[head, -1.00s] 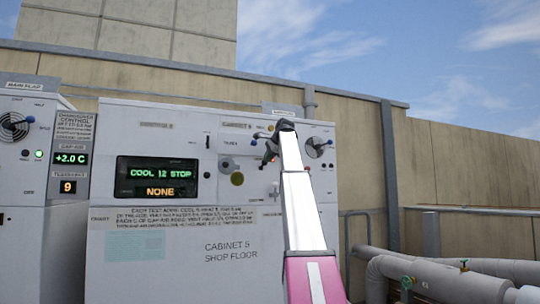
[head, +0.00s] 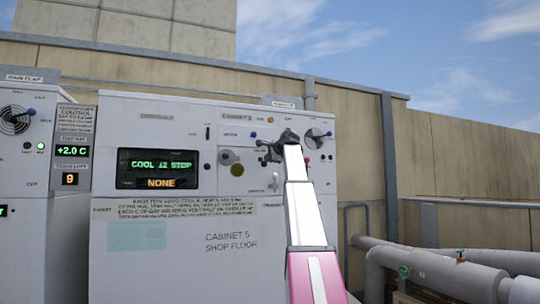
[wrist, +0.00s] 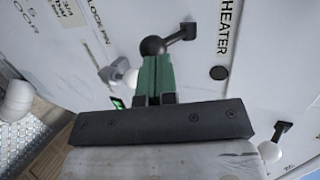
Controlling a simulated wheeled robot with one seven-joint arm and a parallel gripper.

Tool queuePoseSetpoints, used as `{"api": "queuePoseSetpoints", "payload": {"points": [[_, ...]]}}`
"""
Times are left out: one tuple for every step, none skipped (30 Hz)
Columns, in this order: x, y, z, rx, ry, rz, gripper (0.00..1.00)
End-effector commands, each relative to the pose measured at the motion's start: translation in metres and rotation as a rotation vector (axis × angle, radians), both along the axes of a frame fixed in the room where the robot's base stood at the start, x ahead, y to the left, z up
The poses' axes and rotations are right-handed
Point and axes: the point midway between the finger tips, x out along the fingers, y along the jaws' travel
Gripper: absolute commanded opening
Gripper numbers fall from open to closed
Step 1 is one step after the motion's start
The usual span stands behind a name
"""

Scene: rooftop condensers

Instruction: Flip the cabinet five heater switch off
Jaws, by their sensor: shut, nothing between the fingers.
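The cabinet five panel (head: 225,150) faces me, with its display (head: 158,168) reading "COOL 12 STOP" and "NONE". My gripper (head: 268,154) is at the panel's upper right, and my arm hides part of the panel there. In the wrist view the gripper's green fingers (wrist: 155,78) are shut with nothing between them. Their tips meet or overlap the black ball end of a black lever (wrist: 180,34) beside the "HEATER" label (wrist: 224,27). I cannot tell whether they press on it. In the head view this lever cannot be made out clearly.
A white-knobbed lever (wrist: 269,150) is at the lower right of the wrist view, and another white ball (wrist: 130,78) is left of the fingers. A round dial (head: 316,138) is right of my gripper. Another cabinet (head: 30,225) stands left; pipes (head: 440,270) run at right.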

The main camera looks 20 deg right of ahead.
Motion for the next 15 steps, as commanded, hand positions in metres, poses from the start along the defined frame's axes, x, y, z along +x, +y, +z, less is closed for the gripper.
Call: {"api": "queuePoseSetpoints", "payload": {"points": [[0.0, 0.0, 0.0, 0.0, 0.001, 0.0, 0.0], [0.0, 0.0, 0.0, 0.0, 0.001, 0.0, 0.0], [0.0, 0.0, 0.001, 0.0, 0.001, 0.0, 0.0], [0.0, 0.0, 0.002, 0.0, 0.001, 0.0, 0.0], [0.0, 0.0, 0.003, 0.0, 0.001, 0.0, 0.0], [0.0, 0.0, 0.004, 0.0, 0.002, 0.0, 0.0], [0.0, 0.0, 0.005, 0.0, 0.002, 0.0, 0.0], [0.0, 0.0, 0.007, 0.0, 0.002, 0.0, 0.0], [0.0, 0.0, 0.008, 0.0, 0.002, 0.0, 0.0], [0.0, 0.0, 0.01, 0.0, 0.002, 0.0, 0.0], [0.0, 0.0, 0.011, 0.0, 0.002, 0.0, 0.0], [0.0, 0.0, 0.013, 0.0, 0.002, 0.0, 0.0], [0.0, 0.0, 0.014, 0.0, 0.003, 0.001, 0.0], [0.0, 0.0, 0.015, 0.0, 0.003, 0.001, 0.0], [0.0, 0.0, 0.016, 0.0, 0.003, 0.001, 0.0]]}}
